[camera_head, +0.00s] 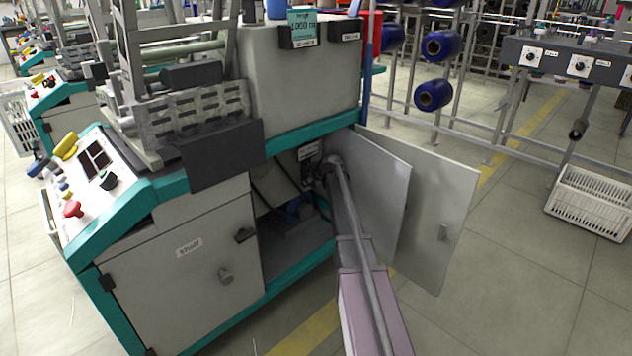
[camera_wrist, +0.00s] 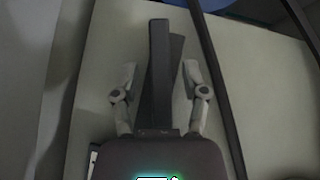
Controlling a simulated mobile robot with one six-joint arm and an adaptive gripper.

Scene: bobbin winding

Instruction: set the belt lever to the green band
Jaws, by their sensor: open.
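My gripper (camera_wrist: 159,72) shows in the wrist view with its two fingers spread apart. A dark upright bar (camera_wrist: 158,60) stands between the fingers, with visible gaps on both sides; it looks like the belt lever, but I cannot be sure. A second dark strip, tilted, lies behind it and may be its shadow. In the head view my gripper (camera_head: 316,178) is inside the open lower compartment of the machine (camera_head: 300,80), small and partly hidden by my arm. I cannot make out the green band in either view.
Two grey doors (camera_head: 440,215) stand open at the right of the compartment, close beside my arm. A teal frame edge (camera_head: 300,274) runs below the opening. A control panel (camera_head: 95,170) is at the left. A white crate (camera_head: 590,203) stands on the floor at the right.

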